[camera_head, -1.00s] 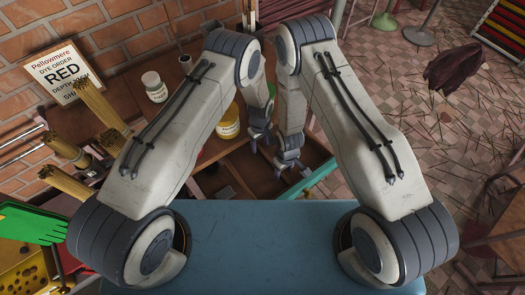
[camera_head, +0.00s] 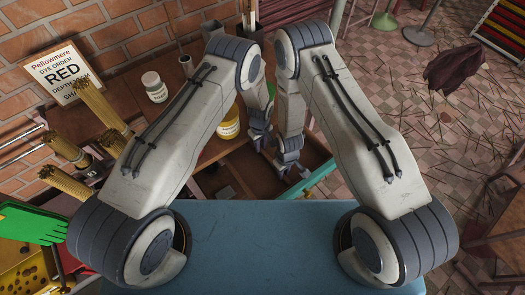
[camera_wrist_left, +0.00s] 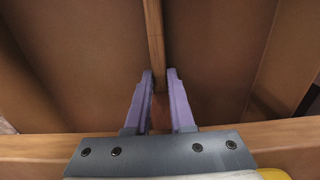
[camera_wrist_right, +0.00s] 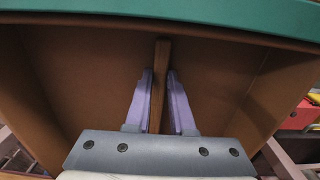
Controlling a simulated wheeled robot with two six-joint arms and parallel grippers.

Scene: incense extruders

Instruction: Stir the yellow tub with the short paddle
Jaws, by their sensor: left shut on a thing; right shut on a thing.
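The yellow tub (camera_head: 229,124), with a pale label, stands on the bench, partly covered by my left arm. My left gripper (camera_head: 262,143) is over the open drawer. In the left wrist view, its purple fingers (camera_wrist_left: 160,100) are shut on a narrow wooden piece (camera_wrist_left: 154,40); I cannot tell which paddle, if any, it is. My right gripper (camera_head: 290,170) is lower and to the right, in the drawer. In the right wrist view, its fingers (camera_wrist_right: 159,95) are shut on a slim wooden stick (camera_wrist_right: 161,60). Its lower end is hidden, so I cannot tell its length.
The wooden drawer (camera_head: 245,180) has a divider and a teal front (camera_head: 312,180). A blue surface (camera_head: 265,240) lies in front. The tiled floor on the right has scattered sticks.

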